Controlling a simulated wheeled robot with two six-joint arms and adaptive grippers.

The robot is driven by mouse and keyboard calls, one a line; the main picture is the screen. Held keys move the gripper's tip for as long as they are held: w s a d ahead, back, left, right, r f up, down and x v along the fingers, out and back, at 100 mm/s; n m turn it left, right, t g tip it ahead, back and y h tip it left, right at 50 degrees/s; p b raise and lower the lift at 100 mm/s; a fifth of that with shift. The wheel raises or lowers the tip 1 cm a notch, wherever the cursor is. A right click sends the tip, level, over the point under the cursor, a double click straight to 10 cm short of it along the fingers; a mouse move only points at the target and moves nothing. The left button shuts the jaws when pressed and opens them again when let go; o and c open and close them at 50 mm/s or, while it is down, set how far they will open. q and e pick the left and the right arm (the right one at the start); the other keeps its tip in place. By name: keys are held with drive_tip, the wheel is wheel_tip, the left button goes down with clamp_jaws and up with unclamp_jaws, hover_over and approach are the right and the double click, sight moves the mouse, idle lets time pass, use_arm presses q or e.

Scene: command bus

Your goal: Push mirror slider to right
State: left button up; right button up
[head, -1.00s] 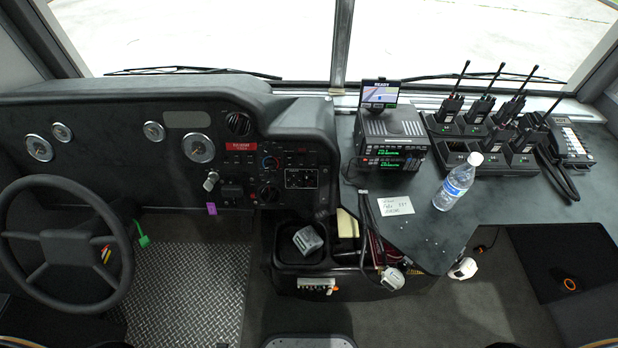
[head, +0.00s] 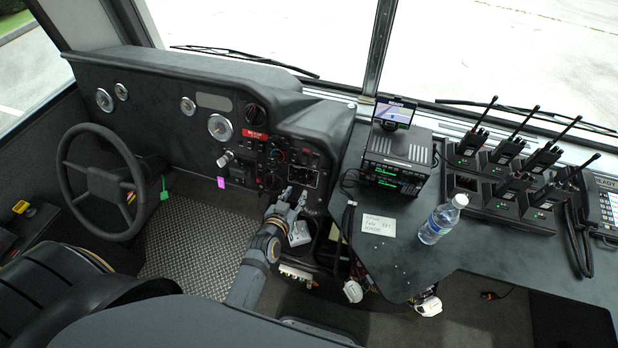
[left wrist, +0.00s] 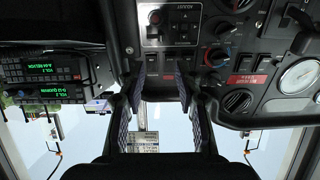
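The mirror control panel (head: 303,177) is a small black plate with a pale outline on the dashboard, right of the round knobs. In the left wrist view, which is upside down, the panel (left wrist: 168,26) shows an "ADJUST" label and small dark controls. The slider's exact position is too small to tell. My left gripper (head: 290,196) is just below and in front of the panel in the head view. In the left wrist view its two fingers (left wrist: 161,80) are apart with nothing between them. They appear short of the panel, without visible contact. My right gripper is not in view.
Round knobs (left wrist: 238,101) and a red label (left wrist: 247,79) sit beside the panel. The radio stack (head: 394,165) stands to the right on the console. A bin with a grey box (head: 299,233) lies below my left gripper. The steering wheel (head: 103,182) is at left.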

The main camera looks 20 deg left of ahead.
sight(306, 176)
use_arm(q)
drive_tip(key=b+x, duration=0.2)
drive_tip(key=x, duration=0.1)
drive_tip(key=b+x, duration=0.3)
drive_tip(key=f+b+x, duration=0.1)
drive_tip(key=b+x, duration=0.2)
drive_tip(key=shift+w+b, duration=0.4)
drive_tip(key=shift+b, duration=0.1)
drive_tip(key=shift+w+r, duration=0.1)
drive_tip(key=shift+w, duration=0.15)
clamp_jaws()
